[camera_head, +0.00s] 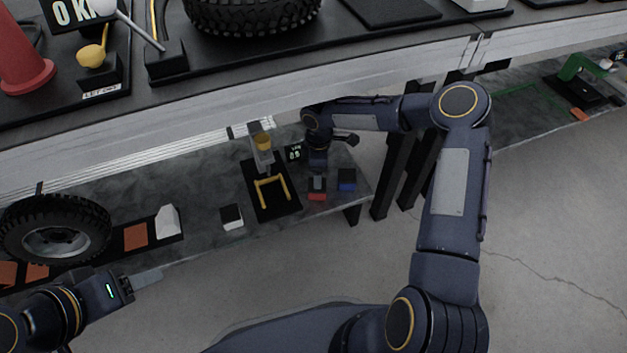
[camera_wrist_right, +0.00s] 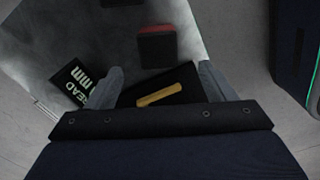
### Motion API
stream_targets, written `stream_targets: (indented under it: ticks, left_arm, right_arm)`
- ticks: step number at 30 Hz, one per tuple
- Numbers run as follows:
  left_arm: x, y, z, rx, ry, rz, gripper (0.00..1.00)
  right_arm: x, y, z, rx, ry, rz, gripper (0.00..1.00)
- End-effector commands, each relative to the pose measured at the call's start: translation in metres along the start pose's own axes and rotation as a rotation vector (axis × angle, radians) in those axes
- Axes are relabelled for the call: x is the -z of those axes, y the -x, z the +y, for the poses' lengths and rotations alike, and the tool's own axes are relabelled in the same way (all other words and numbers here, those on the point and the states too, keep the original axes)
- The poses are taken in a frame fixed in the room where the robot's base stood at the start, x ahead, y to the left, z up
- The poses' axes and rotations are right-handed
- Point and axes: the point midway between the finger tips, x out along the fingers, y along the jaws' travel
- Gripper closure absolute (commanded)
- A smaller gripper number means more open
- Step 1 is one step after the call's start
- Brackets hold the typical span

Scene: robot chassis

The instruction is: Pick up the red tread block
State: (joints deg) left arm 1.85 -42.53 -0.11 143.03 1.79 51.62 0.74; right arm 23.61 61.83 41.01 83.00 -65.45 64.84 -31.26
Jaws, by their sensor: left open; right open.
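The red tread block (camera_head: 317,196), red with a dark top, sits on the lower shelf near its right end. It also shows in the right wrist view (camera_wrist_right: 157,46), ahead of the fingertips and apart from them. My right gripper (camera_head: 317,182) hangs over the shelf right by the block in the head view, its fingers partly hidden. In the right wrist view my right gripper (camera_wrist_right: 160,68) has its fingers wide apart, with nothing held. My left gripper (camera_head: 148,278) is open and empty in front of the shelf at lower left.
A black tray (camera_head: 259,207) with a yellow-handled gauge (camera_head: 271,190) and a white-topped block (camera_head: 231,217) lie left. A tread sign (camera_wrist_right: 75,86) stands nearby. The upper table edge (camera_head: 240,95) overhangs the shelf.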

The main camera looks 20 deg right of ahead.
Motion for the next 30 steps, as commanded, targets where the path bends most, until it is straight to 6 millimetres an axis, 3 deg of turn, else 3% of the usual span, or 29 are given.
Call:
stream_targets:
  ticks: [11, 18, 28, 30]
  left_arm:
    - [-0.008, -0.015, -0.007, 0.000, 0.000, 0.000, 0.44]
    - [-0.014, -0.028, -0.013, 0.000, 0.000, 0.000, 0.44]
    - [-0.015, -0.029, -0.013, 0.000, 0.000, 0.000, 0.44]
    - [-0.015, -0.029, -0.013, 0.000, 0.000, 0.000, 0.44]
  right_arm:
    - [0.000, -0.039, 0.000, 0.003, 0.001, 0.001, 0.24]
    - [0.000, -0.074, 0.000, 0.004, 0.001, 0.001, 0.24]
    - [0.000, -0.080, 0.000, 0.000, 0.000, 0.000, 0.24]
    - [0.000, -0.080, 0.000, 0.000, 0.000, 0.000, 0.30]
